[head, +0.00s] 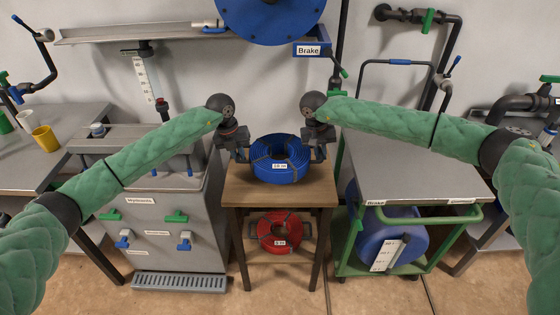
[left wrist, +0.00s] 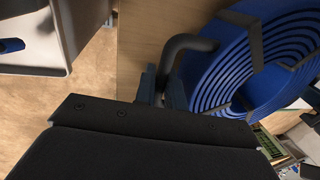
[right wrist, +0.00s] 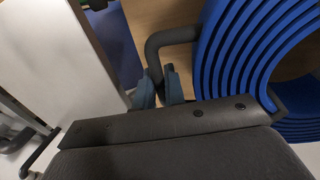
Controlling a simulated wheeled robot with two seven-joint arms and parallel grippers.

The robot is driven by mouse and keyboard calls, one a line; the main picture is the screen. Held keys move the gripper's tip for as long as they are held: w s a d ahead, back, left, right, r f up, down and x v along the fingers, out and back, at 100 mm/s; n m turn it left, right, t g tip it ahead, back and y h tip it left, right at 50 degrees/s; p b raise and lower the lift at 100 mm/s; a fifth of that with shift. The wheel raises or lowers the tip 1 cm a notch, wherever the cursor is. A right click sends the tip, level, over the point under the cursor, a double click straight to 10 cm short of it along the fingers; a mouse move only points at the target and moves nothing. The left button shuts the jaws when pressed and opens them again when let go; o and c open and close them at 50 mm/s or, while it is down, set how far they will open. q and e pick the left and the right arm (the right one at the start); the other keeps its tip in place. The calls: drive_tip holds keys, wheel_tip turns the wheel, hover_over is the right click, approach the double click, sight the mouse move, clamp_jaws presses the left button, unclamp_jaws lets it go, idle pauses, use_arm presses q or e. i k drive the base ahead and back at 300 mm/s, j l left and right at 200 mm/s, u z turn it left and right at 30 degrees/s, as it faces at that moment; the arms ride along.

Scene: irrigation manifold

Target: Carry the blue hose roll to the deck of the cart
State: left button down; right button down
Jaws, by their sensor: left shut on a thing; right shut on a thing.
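The blue hose roll (head: 280,160) sits on or just above the top of a small wooden stand (head: 255,194), between my two grippers; I cannot tell if it touches the wood. It has dark straps and a white label. My left gripper (head: 242,156) is shut on the dark handle (left wrist: 185,48) at the roll's left side. My right gripper (head: 316,155) is shut on the dark handle (right wrist: 160,42) at its right side. The cart (head: 410,165) stands to the right of the stand, with a bare grey deck and a green frame.
A red hose roll (head: 279,232) lies on the stand's lower shelf. A blue drum (head: 390,235) is under the cart's deck. A grey cabinet (head: 165,235) stands close on the left. A large blue reel (head: 270,18) and a "Brake" sign (head: 309,50) are above.

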sight(398, 159)
drive_tip(key=l, duration=1.15)
drive_tip(key=i+l, duration=0.1)
drive_tip(key=l, duration=1)
